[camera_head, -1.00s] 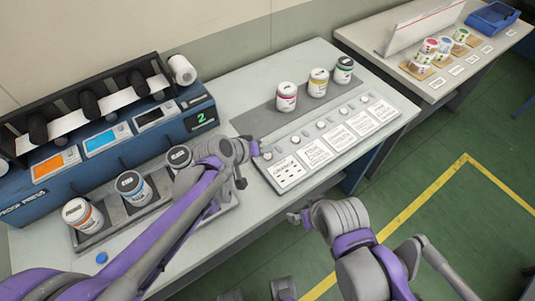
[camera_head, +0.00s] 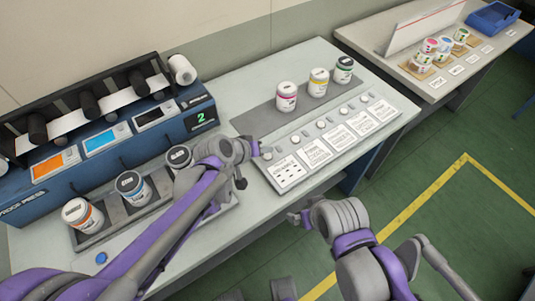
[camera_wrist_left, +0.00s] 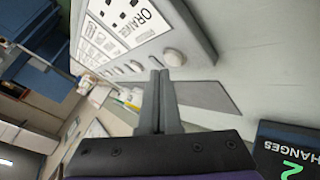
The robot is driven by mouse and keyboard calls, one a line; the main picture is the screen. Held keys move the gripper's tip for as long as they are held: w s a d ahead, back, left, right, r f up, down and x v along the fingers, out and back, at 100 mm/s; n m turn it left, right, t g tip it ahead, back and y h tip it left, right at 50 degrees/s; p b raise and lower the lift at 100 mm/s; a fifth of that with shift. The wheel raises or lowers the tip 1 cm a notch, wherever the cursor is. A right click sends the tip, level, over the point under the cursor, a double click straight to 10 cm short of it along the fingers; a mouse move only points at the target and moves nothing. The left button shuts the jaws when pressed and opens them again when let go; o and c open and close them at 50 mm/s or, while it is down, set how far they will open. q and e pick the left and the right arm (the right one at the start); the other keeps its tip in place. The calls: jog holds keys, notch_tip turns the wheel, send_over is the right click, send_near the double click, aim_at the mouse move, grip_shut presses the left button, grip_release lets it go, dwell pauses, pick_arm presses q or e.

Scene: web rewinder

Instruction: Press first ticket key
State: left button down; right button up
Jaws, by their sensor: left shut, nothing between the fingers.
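The ticket panel (camera_head: 328,138) lies along the front of the table, with a row of round pale keys above printed cards. The key at the panel's left end (camera_head: 267,156) is partly beside my left gripper (camera_head: 256,150). In the left wrist view, my left gripper (camera_wrist_left: 158,74) is shut and empty, its fingertips pointing at the panel edge just beside a round key (camera_wrist_left: 174,57). I cannot tell whether they touch the key.
The blue press (camera_head: 100,140) with a green "2" display (camera_head: 201,117) stands at the left. Several ink jars sit in the tray (camera_head: 150,212) and on the grey strip (camera_head: 262,121). A second table (camera_head: 440,60) stands at the back right.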

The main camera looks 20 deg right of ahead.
aim_at(265, 158)
pick_arm(q)
jog(key=shift+f, duration=0.35)
jog(key=shift+f+b, duration=0.4)
jog(key=shift+b, duration=0.1)
dwell(0.3)
jog(key=shift+r, duration=0.2)
jog(key=shift+r+p, duration=0.55)
jog(key=shift+r, duration=0.05)
jog(key=shift+r+p, duration=1.75)
jog(key=shift+r, duration=0.85)
jog(key=shift+f, duration=0.1)
jog(key=shift+a, duration=0.1)
